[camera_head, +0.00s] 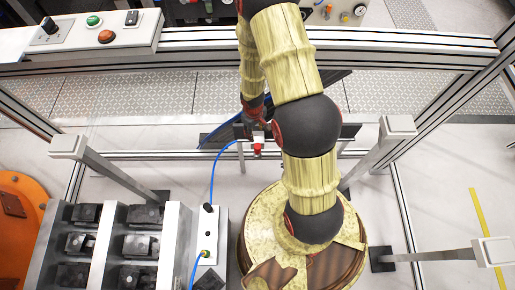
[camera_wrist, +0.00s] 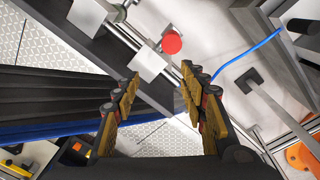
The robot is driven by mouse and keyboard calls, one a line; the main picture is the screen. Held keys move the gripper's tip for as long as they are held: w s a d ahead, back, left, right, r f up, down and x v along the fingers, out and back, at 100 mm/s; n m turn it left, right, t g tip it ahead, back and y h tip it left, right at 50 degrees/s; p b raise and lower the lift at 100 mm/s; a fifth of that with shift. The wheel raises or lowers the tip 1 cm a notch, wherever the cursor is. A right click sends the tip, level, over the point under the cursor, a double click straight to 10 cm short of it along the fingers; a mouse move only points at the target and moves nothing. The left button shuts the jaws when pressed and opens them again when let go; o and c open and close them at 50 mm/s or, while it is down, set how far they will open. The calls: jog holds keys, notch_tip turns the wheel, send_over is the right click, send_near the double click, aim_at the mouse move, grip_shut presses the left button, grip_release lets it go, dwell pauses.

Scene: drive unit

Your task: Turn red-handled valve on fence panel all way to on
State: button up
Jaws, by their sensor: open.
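The red valve handle (camera_wrist: 172,43) shows in the wrist view as a round red cap beside a metal rail and a white block (camera_wrist: 148,63). It lies just beyond my fingertips, and I see no contact. In the head view my gripper (camera_head: 256,122) is just above the red handle, partly hidden. The handle's turn position cannot be told.
The blue hose (camera_wrist: 247,52) runs close to the handle. Aluminium frame rails (camera_head: 330,38) surround the area. A button box (camera_head: 93,30) is at upper left. Grey fixtures (camera_head: 112,245) stand lower left, and an orange machine part (camera_head: 22,230) is at far left.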

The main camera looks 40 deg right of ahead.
aim_at(258, 146)
jog(key=shift+g+y, duration=0.3)
jog(key=shift+y, duration=0.1)
jog(key=s+f, duration=0.1)
jog(key=f, duration=0.1)
jog(key=s+f, duration=0.1)
jog(key=f, duration=0.1)
jog(key=s+a+f, duration=0.1)
jog(key=f, duration=0.1)
jog(key=shift+p, duration=0.35)
notch_tip(258, 146, down, 8)
jog(key=b, duration=0.5)
jog(key=shift+r, duration=0.15)
jog(key=shift+c, duration=0.4)
grip_shut()
